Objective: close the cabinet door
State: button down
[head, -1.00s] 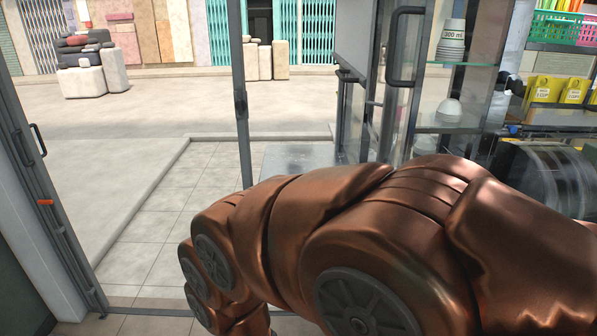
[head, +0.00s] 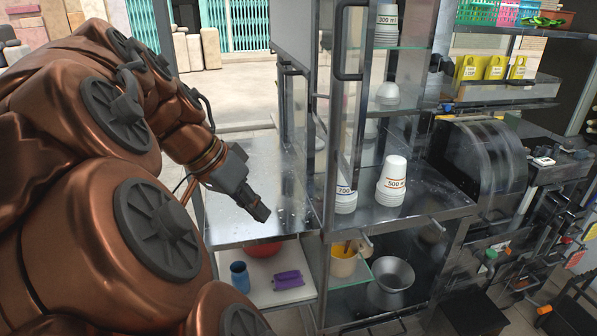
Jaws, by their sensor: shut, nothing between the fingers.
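The glass-fronted metal cabinet (head: 425,178) stands in the middle of the head view, with cups on its shelves. A narrow metal-framed door panel (head: 322,150) with a dark bar handle (head: 341,45) shows at its left, steeply angled to the camera. A second, smaller dark handle (head: 292,98) shows further left. I cannot tell exactly how far the door stands open. My gripper (head: 262,213) is shut and empty, pointing down and right over the bare metal counter (head: 235,222), left of the door panel and apart from it. My arm hides the left of the view.
White cup stacks (head: 392,182) stand on the cabinet's middle shelf. Below are a blue jar (head: 239,277), a purple item (head: 288,280), a yellow container (head: 343,262) and a metal bowl (head: 391,275). A dark rounded machine (head: 478,158) stands at right. The counter's top is largely clear.

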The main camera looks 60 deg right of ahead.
jog(key=d+r+m+g+h, duration=0.1)
jog(key=d+r+m+g, duration=0.2)
jog(key=d+r+m, duration=0.4)
jog(key=s+d+f+m+p, duration=0.2)
jog(key=s+d+f+p, duration=0.3)
jog(key=s, duration=0.3)
jog(key=shift+s+d+f+p, duration=0.4)
jog(key=shift+d+f, duration=0.2)
jog(key=shift+d, duration=0.2)
